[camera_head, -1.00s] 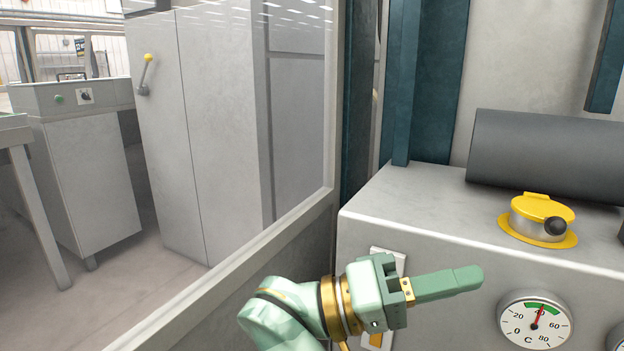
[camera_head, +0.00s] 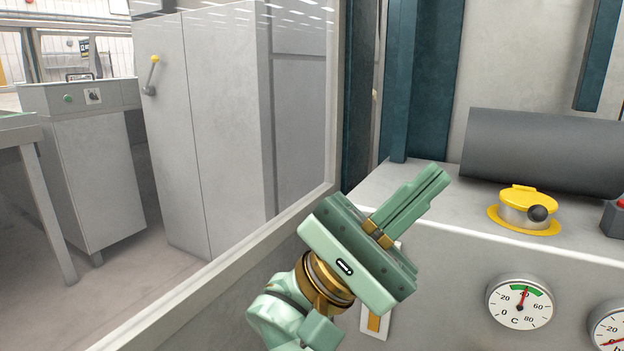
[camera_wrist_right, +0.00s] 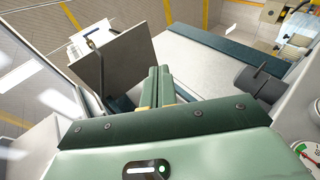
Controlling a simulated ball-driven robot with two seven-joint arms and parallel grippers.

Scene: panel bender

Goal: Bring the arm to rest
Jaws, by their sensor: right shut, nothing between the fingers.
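My right gripper (camera_head: 432,182) is pale green with gold-coloured fittings. It is in the lower middle of the head view, raised and pointing up to the right. Its two fingers lie side by side with nothing between them. In the right wrist view the shut fingers (camera_wrist_right: 160,86) point away from the camera. The gripper appears in front of the grey machine housing (camera_head: 440,235) and covers part of its front face. I cannot tell from the picture how far apart they are. My left gripper is not in view.
The housing carries a yellow-capped filler (camera_head: 527,208), a dark cylinder (camera_head: 545,150), a round temperature gauge (camera_head: 520,302) and a second gauge (camera_head: 610,330) at the right edge. A framed clear panel (camera_head: 240,262) runs along the left. Grey cabinets (camera_head: 215,130) stand beyond it.

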